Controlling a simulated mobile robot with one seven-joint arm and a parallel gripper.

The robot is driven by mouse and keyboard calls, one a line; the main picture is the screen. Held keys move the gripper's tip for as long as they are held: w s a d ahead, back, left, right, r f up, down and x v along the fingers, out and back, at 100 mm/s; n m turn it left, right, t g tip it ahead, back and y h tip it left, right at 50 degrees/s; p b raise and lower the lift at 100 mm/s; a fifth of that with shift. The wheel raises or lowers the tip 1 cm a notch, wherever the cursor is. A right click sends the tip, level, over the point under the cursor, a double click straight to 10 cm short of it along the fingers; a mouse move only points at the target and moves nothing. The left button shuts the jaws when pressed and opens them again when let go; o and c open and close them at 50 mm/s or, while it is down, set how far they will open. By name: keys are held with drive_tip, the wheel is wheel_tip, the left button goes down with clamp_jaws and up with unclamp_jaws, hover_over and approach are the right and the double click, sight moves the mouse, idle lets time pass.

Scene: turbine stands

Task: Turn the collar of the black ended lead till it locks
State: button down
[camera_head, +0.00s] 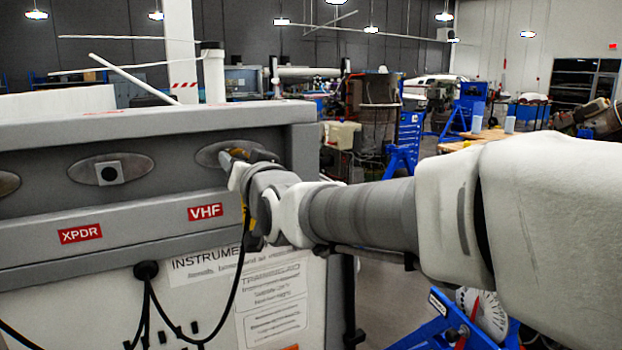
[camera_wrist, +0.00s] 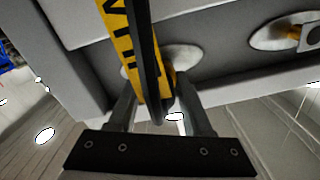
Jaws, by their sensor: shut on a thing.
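My gripper (camera_head: 238,158) is at the oval socket plate (camera_head: 210,154) above the red VHF label (camera_head: 205,212). It is shut on the end of a lead, at the face of the plate. In the wrist view my gripper (camera_wrist: 158,98) has a finger on each side of the lead's end. A yellow tag with black lettering (camera_wrist: 122,45) and the dark lead (camera_wrist: 147,55) cross in front and hide much of the collar. The lead (camera_head: 243,245) hangs down from my gripper in a loop. I cannot tell how far the collar is turned.
A second oval socket plate (camera_head: 111,170) sits left, above the XPDR label (camera_head: 80,233). In the wrist view a neighbouring plate (camera_wrist: 270,37) has a yellowish part on it. Leads hang from a black fitting (camera_head: 146,270) on the white front below. Blue stands (camera_head: 405,145) are behind.

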drive_tip(key=m+b, duration=0.2)
drive_tip(key=shift+f+b, duration=0.35)
drive_tip(key=shift+f, duration=0.05)
drive_tip(key=m+b, duration=0.3)
drive_tip(key=b, duration=0.1)
drive_tip(key=shift+r+m, duration=0.15)
drive_tip(key=shift+m, duration=0.15)
drive_tip(key=m+b, duration=0.3)
drive_tip(key=m, duration=0.2)
drive_tip(key=shift+r, duration=0.2)
drive_tip(key=shift+m, duration=0.3)
drive_tip(key=shift+c, duration=1.5)
unclamp_jaws()
drive_tip(key=shift+s, duration=0.15)
drive_tip(key=v, duration=1.7)
drive_tip(key=shift+d, duration=0.2)
